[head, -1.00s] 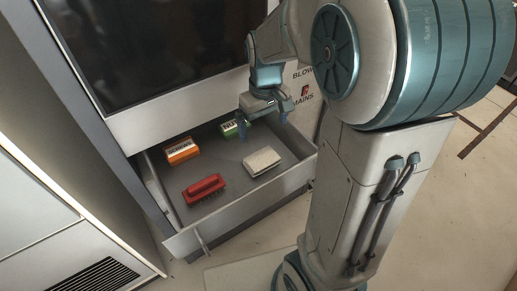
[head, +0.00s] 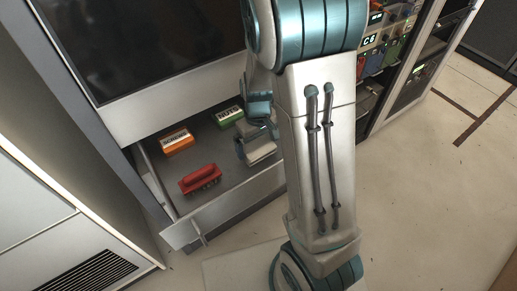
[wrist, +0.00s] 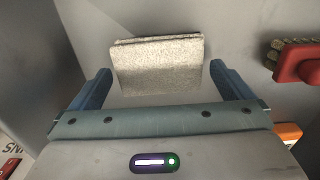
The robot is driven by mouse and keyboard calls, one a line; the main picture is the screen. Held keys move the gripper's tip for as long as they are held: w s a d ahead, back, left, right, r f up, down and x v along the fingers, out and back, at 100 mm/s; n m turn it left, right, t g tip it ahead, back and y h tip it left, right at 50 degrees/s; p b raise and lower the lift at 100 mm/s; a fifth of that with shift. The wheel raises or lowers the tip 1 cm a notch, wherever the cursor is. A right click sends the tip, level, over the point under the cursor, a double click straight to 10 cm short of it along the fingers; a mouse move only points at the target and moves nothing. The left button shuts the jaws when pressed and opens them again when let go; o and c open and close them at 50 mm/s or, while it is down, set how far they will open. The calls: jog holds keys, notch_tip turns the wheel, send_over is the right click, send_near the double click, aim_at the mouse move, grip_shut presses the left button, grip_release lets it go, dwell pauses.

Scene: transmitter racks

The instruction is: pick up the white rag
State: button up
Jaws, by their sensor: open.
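The white rag (wrist: 158,65) is a folded, pale, rough-textured block lying on the floor of the open drawer (head: 228,208). In the wrist view it sits between and just beyond my two blue fingers. My gripper (wrist: 160,80) is open, one finger on each side of the rag, and nothing is clamped. In the head view the rag (head: 261,156) is partly hidden by my gripper (head: 256,144) and my arm. I cannot tell how high the fingertips are above the drawer floor.
A red brush (head: 200,179) lies at the drawer's front left. An orange box (head: 177,140) and a green box (head: 229,115) are farther back. The drawer walls surround them. An equipment rack (head: 385,55) stands to the right.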

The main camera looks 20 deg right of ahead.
aim_at(258, 147)
jog(key=shift+f, duration=0.6)
jog(key=c, duration=0.7)
jog(key=shift+r, duration=0.15)
notch_tip(258, 147, up, 18)
jog(key=p, duration=0.1)
jog(key=shift+o, duration=0.4)
jog(key=shift+p, duration=0.4)
